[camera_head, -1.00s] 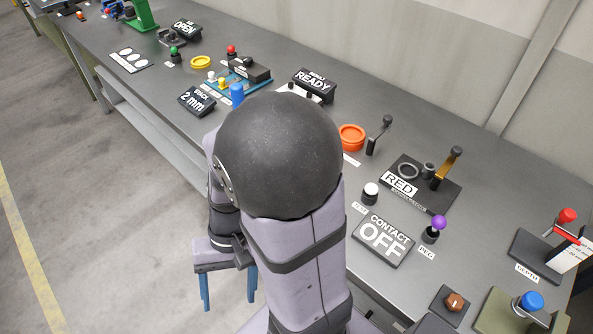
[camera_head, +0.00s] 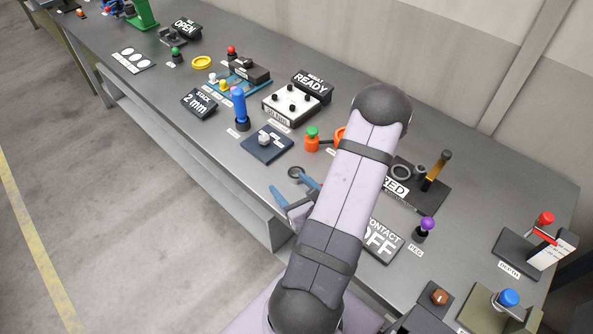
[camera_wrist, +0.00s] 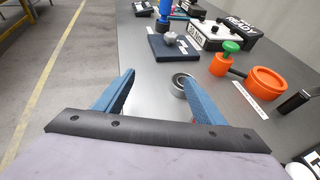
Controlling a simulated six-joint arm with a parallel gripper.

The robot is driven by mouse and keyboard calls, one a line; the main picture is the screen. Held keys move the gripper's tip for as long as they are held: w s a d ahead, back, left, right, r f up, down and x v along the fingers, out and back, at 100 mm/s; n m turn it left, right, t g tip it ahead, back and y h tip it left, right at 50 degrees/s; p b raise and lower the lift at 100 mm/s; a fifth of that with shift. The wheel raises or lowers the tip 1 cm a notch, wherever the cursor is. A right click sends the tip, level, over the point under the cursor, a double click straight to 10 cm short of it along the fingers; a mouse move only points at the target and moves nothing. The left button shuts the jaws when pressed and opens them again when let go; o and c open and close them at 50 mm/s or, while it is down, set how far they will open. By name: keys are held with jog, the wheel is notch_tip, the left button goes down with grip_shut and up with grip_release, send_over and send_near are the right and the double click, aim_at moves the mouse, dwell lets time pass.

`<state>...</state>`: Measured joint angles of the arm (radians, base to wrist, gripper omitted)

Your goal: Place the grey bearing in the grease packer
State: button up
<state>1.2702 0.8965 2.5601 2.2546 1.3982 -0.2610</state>
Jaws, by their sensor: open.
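The grey bearing (camera_head: 297,172) is a small ring lying flat on the grey bench top. In the wrist view the bearing (camera_wrist: 179,82) shows beside the tip of the right finger, partly hidden by it. My gripper (camera_head: 287,182) is open and empty, its blue fingers close to the bearing. In the wrist view my gripper (camera_wrist: 156,74) has bare bench between its fingers. No label names the grease packer; an orange pot with a green knob (camera_wrist: 219,66) and an orange round dish (camera_wrist: 266,84) stand beyond the bearing and may be it. My arm partly hides the dish in the head view.
A dark blue block with a grey knob (camera_head: 266,143) lies behind the bearing. A blue-handled tool (camera_head: 240,107) stands upright beyond it. A CONTACT OFF sign (camera_head: 382,243) and purple-knobbed peg (camera_head: 426,227) are to the right. The bench's front edge is close to my gripper.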

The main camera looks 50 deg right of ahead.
jog(key=s+d+m+h, duration=0.1)
jog(key=s+d+f+m+g+h, duration=0.1)
jog(key=s+d, duration=0.1)
jog(key=shift+d+f, duration=0.1)
jog(key=shift+f, duration=0.05)
jog(key=shift+p+x, duration=0.35)
jog(key=shift+x, duration=0.75)
jog(key=shift+w+d+p, duration=0.2)
jog(key=shift+w+p, duration=0.25)
jog(key=shift+p, duration=0.1)
jog(key=shift+f+p+x, duration=0.2)
jog(key=shift+p+x, duration=0.7)
jog(key=shift+x, duration=1.2)
jog(key=shift+s, duration=0.1)
jog(key=c, duration=1.4)
jog(key=shift+r, duration=0.3)
jog(key=shift+c, duration=0.2)
notch_tip(320, 180, up, 9)
jog(key=b, duration=0.2)
jog(key=shift+r, duration=0.25)
